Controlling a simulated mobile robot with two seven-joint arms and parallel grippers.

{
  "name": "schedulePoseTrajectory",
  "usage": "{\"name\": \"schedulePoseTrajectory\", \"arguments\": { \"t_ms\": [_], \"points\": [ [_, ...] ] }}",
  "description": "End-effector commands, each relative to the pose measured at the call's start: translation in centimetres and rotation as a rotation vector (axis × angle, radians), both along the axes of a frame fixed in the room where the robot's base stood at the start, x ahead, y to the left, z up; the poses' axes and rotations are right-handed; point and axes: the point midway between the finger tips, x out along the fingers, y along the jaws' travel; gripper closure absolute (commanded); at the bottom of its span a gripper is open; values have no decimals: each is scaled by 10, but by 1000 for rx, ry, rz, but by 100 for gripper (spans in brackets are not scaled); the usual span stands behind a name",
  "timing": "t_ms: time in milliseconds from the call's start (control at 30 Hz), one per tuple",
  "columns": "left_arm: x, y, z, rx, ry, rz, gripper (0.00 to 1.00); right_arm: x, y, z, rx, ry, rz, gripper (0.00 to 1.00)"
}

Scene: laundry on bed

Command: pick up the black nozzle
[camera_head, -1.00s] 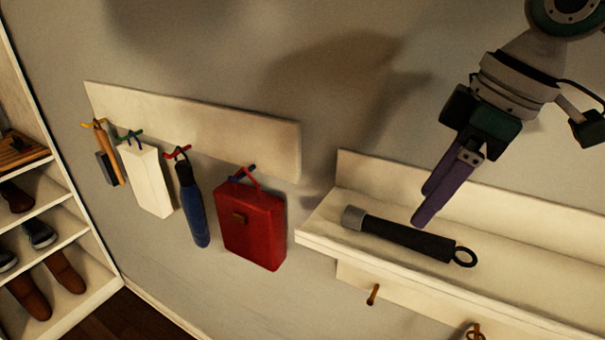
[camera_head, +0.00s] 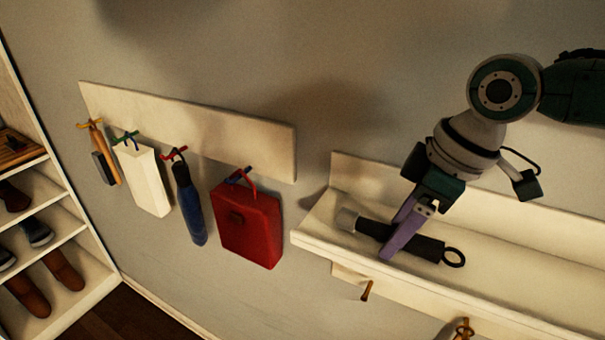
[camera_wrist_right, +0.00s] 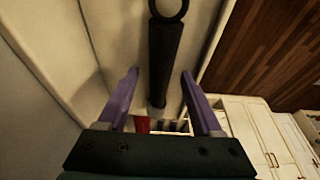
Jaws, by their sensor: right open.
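The black nozzle (camera_head: 428,248), a dark tube with a grey end (camera_head: 347,219) and a ring at the other end, lies on the white wall shelf. My right gripper (camera_head: 391,240) is open at the nozzle, its purple fingers crossing in front of the middle of the tube and hiding part of it. In the right wrist view the nozzle (camera_wrist_right: 164,50) runs between the two spread fingers of the gripper (camera_wrist_right: 160,74), with its ring at the top. I cannot tell whether the fingers touch it. My left gripper is not in view.
The white shelf (camera_head: 520,270) has a raised back board and is clear right of the nozzle. Pegs (camera_head: 367,290) stick out below it. Left of it, a red bag (camera_head: 248,228), blue item (camera_head: 190,205), white box (camera_head: 143,178) and brush (camera_head: 105,160) hang on a rail.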

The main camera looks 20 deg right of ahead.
Motion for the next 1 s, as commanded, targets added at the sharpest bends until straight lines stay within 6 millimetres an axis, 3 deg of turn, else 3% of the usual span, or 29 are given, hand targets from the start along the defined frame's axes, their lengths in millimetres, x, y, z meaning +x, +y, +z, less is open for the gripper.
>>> {"name": "schedulePoseTrajectory", "arguments": {
  "t_ms": [200,800,1000],
  "points": [
    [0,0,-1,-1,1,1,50,0,0,-3,0,0,0,34],
    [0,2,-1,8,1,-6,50,0,0,-3,0,0,0,100],
    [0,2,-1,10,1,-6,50,0,0,-3,0,0,0,100]
  ]
}}
